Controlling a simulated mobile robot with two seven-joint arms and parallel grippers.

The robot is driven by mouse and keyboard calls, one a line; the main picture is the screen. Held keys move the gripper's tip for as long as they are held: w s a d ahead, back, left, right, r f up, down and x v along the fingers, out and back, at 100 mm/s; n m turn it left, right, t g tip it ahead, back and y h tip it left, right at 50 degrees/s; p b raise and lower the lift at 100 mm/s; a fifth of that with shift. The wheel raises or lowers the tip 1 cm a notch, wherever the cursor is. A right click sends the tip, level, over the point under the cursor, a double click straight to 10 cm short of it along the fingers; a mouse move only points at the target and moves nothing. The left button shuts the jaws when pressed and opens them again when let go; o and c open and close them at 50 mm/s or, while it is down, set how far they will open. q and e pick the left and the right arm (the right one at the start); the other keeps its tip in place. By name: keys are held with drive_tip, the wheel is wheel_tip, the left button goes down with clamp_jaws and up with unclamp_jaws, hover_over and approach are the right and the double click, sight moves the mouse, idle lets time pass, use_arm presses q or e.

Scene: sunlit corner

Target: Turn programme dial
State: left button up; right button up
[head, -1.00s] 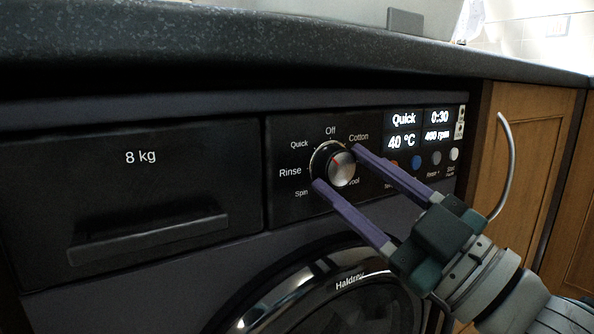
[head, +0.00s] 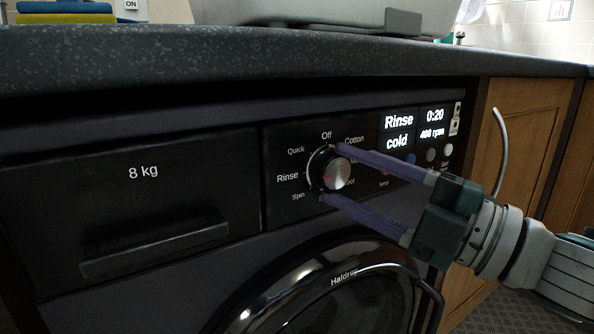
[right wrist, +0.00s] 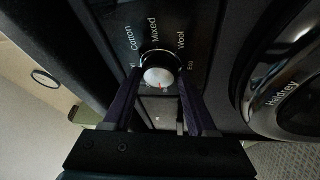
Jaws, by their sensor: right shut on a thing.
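The programme dial (head: 337,175) is a round silver knob with a dark rim on the washing machine's black panel. Its red mark points left, towards the word Rinse (head: 287,179). The display (head: 399,130) reads Rinse, cold, 0:20 and 408 or 400 rpm; the last digits are small. My right gripper (head: 329,172) is shut on the dial, with one purple finger above and one below its rim. In the right wrist view the dial (right wrist: 159,76) sits between both fingers, the red mark on its face towards the gripper. My left gripper is not in view.
A detergent drawer (head: 140,205) marked 8 kg is left of the panel. The round door (head: 320,300) is below my right gripper. The speckled worktop (head: 250,60) overhangs the machine. A wooden cupboard (head: 525,140) with a curved handle stands to the right.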

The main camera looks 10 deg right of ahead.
drive_tip(key=shift+n, duration=0.3)
drive_tip(key=o, duration=1.4)
drive_tip(key=shift+c, duration=0.2)
drive_tip(key=p+v, duration=0.1)
drive_tip(key=v, duration=0.9)
drive_tip(key=shift+p, duration=0.3)
drive_tip(key=shift+r, duration=0.15)
